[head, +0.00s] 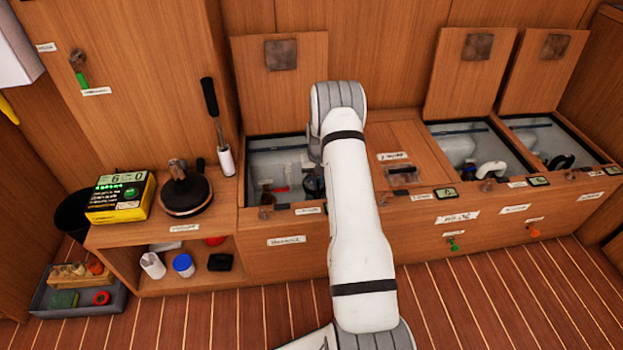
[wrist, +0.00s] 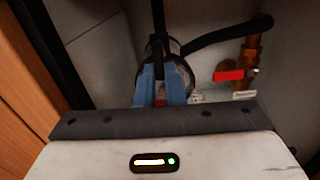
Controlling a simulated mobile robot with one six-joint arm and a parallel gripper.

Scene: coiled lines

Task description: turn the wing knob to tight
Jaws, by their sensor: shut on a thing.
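My gripper (wrist: 161,88) shows in the wrist view with its blue fingers reaching into an open locker. It is shut at the top of a round dark canister with a metallic side (wrist: 183,72). What it grips is almost hidden between the fingers, with only a dark and reddish sliver showing; I take it to be the wing knob. The knob's angle and any tight mark cannot be read. In the head view my arm hides the gripper and most of the canister.
A black hose (wrist: 232,33) curves off to the right of the canister. A red-handled valve (wrist: 229,75) on a copper pipe stands to the right, with a white label (wrist: 243,95) below. The locker's wooden wall (wrist: 28,85) is close on the left.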

